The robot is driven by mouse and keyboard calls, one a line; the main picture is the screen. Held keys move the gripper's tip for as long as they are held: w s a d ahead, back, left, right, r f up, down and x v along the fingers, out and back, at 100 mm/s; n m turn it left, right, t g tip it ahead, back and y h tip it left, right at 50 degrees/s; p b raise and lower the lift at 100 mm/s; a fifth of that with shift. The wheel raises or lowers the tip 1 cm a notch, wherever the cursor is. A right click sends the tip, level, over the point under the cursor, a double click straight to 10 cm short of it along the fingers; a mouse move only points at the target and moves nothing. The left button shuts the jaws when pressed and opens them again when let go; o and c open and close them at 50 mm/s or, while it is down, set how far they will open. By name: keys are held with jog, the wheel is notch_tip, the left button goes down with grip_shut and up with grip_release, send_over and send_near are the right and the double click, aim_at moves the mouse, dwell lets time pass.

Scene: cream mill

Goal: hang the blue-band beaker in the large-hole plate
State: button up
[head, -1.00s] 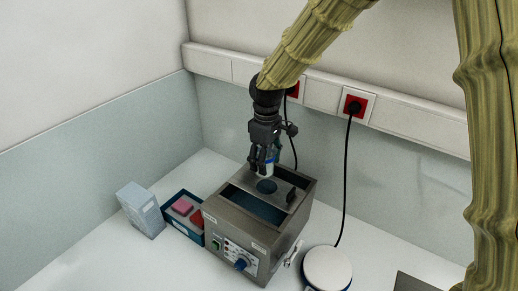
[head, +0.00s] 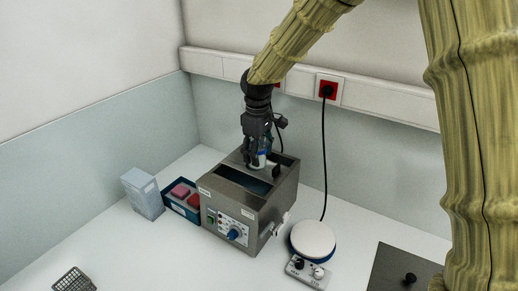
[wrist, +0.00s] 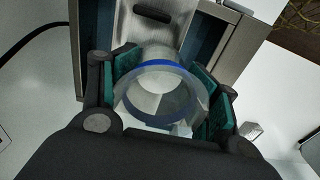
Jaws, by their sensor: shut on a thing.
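The beaker (wrist: 161,122) is clear, with a blue band near its rim in the wrist view. My gripper (wrist: 163,95) is shut around its sides, one padded finger on each side. In the head view the beaker (head: 259,161) is upright below my gripper (head: 258,150), over the metal plate (wrist: 178,28) on top of the steel water bath (head: 240,214). The plate's hole is hidden behind the beaker and fingers. I cannot tell whether the beaker's bottom is in the hole or just above it.
Left of the bath stand a blue tray (head: 174,206) with pink and red blocks and a pale box (head: 143,194). A round-topped stirrer (head: 313,238) is at its right. A dark plate (head: 400,270) and a wire basket (head: 74,281) lie nearer. A socket cable hangs behind.

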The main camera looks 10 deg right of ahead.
jog(key=shift+g, duration=0.3)
jog(key=w+f, duration=0.1)
jog(key=w, duration=0.1)
jog(key=w+f, duration=0.1)
jog(key=w, duration=0.1)
jog(key=w+f, duration=0.2)
jog(key=shift+a, duration=0.1)
jog(key=shift+c, duration=0.7)
jog(key=s, duration=0.1)
jog(key=s+r, duration=0.1)
jog(key=s, duration=0.1)
jog(key=shift+r, duration=0.3)
jog(key=shift+w+f, duration=0.95)
jog(key=shift+w, duration=0.25)
